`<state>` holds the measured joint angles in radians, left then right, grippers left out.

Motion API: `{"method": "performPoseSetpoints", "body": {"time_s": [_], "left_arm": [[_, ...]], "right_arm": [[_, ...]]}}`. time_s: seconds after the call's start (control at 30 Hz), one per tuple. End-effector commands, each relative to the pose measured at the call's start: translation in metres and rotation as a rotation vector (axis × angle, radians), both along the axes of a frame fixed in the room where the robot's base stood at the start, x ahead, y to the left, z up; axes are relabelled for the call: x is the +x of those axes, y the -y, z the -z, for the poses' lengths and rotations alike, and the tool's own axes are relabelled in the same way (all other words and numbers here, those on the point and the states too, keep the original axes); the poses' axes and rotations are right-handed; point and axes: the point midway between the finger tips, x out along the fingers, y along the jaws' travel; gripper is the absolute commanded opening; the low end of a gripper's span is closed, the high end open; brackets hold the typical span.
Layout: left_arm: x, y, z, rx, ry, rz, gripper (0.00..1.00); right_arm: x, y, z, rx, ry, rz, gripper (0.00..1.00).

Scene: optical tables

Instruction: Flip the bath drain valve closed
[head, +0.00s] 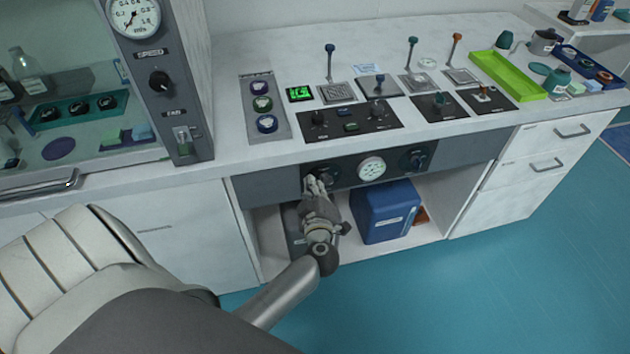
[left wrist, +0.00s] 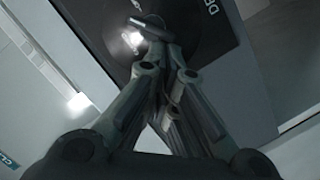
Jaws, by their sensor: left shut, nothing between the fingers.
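A dark panel (head: 345,172) is set into the front of the counter, with a round gauge (head: 371,168) in its middle and a valve at each end. The left valve is mostly hidden behind my left gripper (head: 314,180). In the left wrist view a round dark valve with a shiny metal handle (left wrist: 149,27) shows beside a label beginning "DR". My left gripper (left wrist: 168,52) is shut and empty, its fingertips right at this handle; I cannot tell if they touch. The right valve (head: 413,160) stands clear. My right gripper is not in view.
Under the panel is an open bay with a blue canister (head: 386,211). Several levers and knobs stand on the white countertop (head: 275,55). A glass-fronted cabinet (head: 75,85) is at the left, white drawers (head: 545,145) at the right. The teal floor is clear.

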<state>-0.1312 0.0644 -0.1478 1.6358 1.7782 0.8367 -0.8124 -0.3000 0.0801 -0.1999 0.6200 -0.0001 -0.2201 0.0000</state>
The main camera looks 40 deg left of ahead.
Motion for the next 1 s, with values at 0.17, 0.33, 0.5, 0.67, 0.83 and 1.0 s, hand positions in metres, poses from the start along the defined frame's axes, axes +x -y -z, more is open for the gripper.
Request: {"method": "performPoseSetpoints", "body": {"time_s": [0.17,0.33,0.5,0.67,0.83,1.0], "left_arm": [[-0.0006,0.0000,0.0022,-0.025,0.028,0.001,0.00],[-0.0010,-0.0006,0.0034,-0.046,0.052,0.000,0.00],[-0.0012,-0.0008,0.0043,-0.064,0.075,0.000,0.00],[-0.0013,-0.0008,0.0053,-0.079,0.092,0.001,0.00],[-0.0017,-0.0011,0.0065,-0.098,0.114,0.000,0.00],[-0.0021,-0.0015,0.0077,-0.117,0.136,0.000,0.00]], "right_arm": [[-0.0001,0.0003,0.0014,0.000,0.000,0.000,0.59],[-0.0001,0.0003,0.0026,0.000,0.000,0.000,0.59],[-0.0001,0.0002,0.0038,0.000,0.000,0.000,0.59],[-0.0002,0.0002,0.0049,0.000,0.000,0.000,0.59],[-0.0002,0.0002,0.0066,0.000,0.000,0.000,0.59],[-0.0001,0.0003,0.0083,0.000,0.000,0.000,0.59]]}}
